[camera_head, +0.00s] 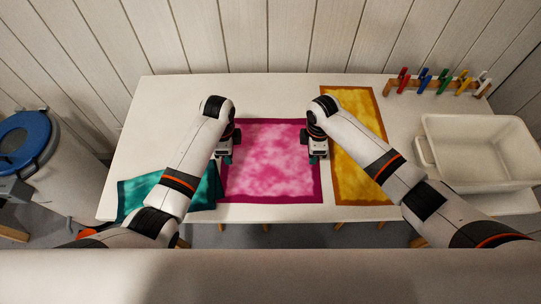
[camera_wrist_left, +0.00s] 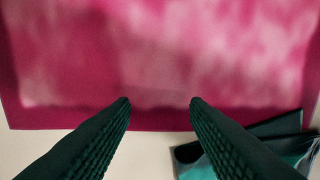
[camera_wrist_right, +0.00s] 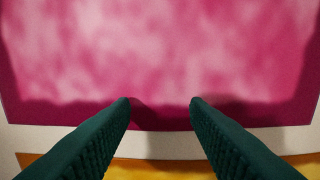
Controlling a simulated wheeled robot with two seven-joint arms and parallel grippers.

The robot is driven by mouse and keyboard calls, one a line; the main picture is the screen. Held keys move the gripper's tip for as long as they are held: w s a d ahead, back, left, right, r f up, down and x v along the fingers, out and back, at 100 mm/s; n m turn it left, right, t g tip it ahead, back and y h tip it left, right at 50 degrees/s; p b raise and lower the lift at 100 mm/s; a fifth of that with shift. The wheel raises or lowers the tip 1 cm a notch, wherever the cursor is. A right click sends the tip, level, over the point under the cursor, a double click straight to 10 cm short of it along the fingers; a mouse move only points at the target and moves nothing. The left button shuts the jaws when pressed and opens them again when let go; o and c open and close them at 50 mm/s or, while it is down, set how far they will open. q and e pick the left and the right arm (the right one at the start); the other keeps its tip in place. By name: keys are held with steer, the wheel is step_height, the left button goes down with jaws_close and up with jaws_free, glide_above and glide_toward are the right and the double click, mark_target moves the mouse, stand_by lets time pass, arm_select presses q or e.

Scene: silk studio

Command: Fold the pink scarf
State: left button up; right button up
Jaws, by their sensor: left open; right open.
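The pink scarf (camera_head: 268,165) lies flat and spread out on the white table, with a dark magenta border. My left gripper (camera_head: 226,160) is at its left edge; in the left wrist view its open fingers (camera_wrist_left: 160,102) point at the scarf's border (camera_wrist_left: 100,116). My right gripper (camera_head: 317,158) is at its right edge; in the right wrist view its open fingers (camera_wrist_right: 160,102) point at the border (camera_wrist_right: 160,119). Nothing shows between either pair of fingers except scarf behind them. I cannot tell whether the fingertips touch the cloth.
A teal cloth (camera_head: 204,195) lies left of the scarf, partly under my left arm. A yellow cloth (camera_head: 357,101) lies just to the right. A cream bin (camera_head: 484,186) and a rack of coloured clips (camera_head: 437,84) are at the right. A blue-lidded drum (camera_head: 25,138) stands left.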

arm_select(q)
steer(key=shift+f, duration=0.15)
arm_select(e)
steer(key=shift+f, duration=0.15)
arm_select(q)
steer(key=shift+f, duration=0.15)
arm_select(e)
steer(key=shift+f, duration=0.15)
arm_select(q)
steer(key=shift+c, duration=0.6)
arm_select(e)
steer(key=shift+c, duration=0.6)
arm_select(q)
jaws_close()
arm_select(e)
jaws_close()
